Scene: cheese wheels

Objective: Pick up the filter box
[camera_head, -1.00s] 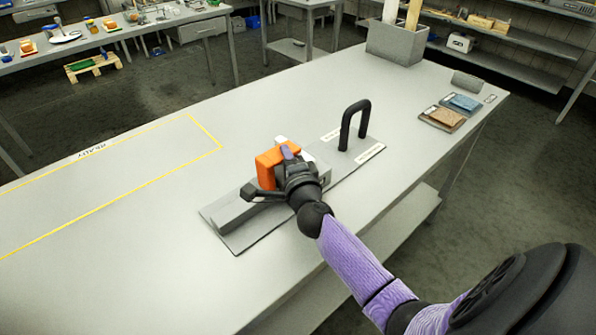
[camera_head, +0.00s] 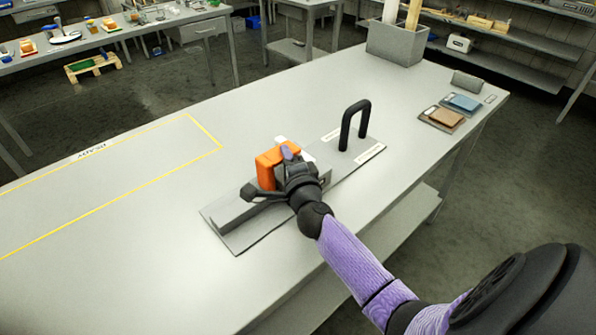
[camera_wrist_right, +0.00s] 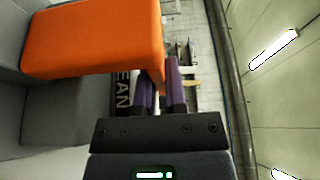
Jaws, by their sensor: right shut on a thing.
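The orange filter box (camera_head: 267,168) sits at the grey block fixture (camera_head: 243,209) on a flat plate on the table. My right gripper (camera_head: 287,153) reaches it from the front right. In the right wrist view, the orange box (camera_wrist_right: 95,38) fills the upper left. There the purple fingers of my right gripper (camera_wrist_right: 164,85) are closed on a thin orange edge at the box's right end. The box still appears down against the grey block; a gap beneath it cannot be made out. My left gripper is not in view.
A black upright handle (camera_head: 351,125) stands on the plate behind the gripper. A grey bin (camera_head: 397,42) and small brown and blue packs (camera_head: 462,103) lie farther back. A yellow-outlined area (camera_head: 110,185) on the left of the table is empty.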

